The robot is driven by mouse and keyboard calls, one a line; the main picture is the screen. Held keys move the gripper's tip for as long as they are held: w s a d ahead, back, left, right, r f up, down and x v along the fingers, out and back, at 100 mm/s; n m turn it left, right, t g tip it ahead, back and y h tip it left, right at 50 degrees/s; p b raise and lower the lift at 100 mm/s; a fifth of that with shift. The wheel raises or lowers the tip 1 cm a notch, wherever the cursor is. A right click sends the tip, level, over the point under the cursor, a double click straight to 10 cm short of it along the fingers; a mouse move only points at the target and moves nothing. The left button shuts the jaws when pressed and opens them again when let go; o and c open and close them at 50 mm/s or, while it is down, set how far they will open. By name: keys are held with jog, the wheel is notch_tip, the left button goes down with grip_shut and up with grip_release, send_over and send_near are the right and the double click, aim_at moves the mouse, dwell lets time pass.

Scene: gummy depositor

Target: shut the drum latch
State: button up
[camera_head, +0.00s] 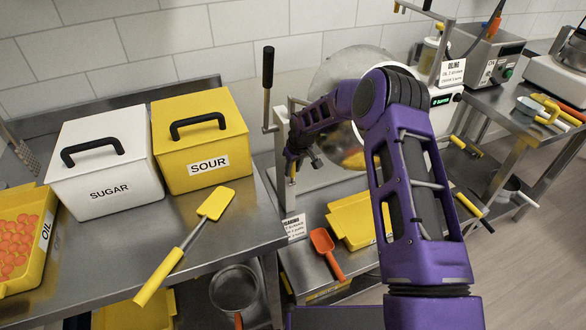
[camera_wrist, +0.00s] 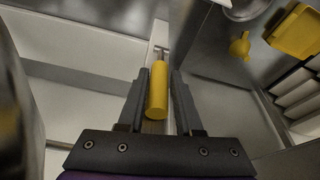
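The drum (camera_head: 345,80) is a large round, partly see-through thing on a pale stand behind my arm in the head view; my arm hides much of it. The latch's yellow handle (camera_wrist: 158,92) sits on a pale metal bar in the wrist view, its near end facing my wrist. My gripper (camera_wrist: 160,85) is around this handle, one dark finger on each side. Narrow gaps show beside the handle, so the fingers look open and not closed on it. In the head view my gripper (camera_head: 292,165) is at the left side of the drum stand, small and dark.
A black-gripped lever (camera_head: 268,80) stands upright left of the drum. Sugar (camera_head: 105,160) and sour (camera_head: 200,140) boxes, a yellow scraper (camera_head: 216,203) and a tub of orange pieces (camera_head: 25,265) occupy the left table. A yellow tray (camera_head: 355,218) and orange scoop (camera_head: 323,243) lie below the drum.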

jog(key=o, duration=0.3)
jog(key=v, duration=1.2)
jog(key=shift+s+f, duration=0.1)
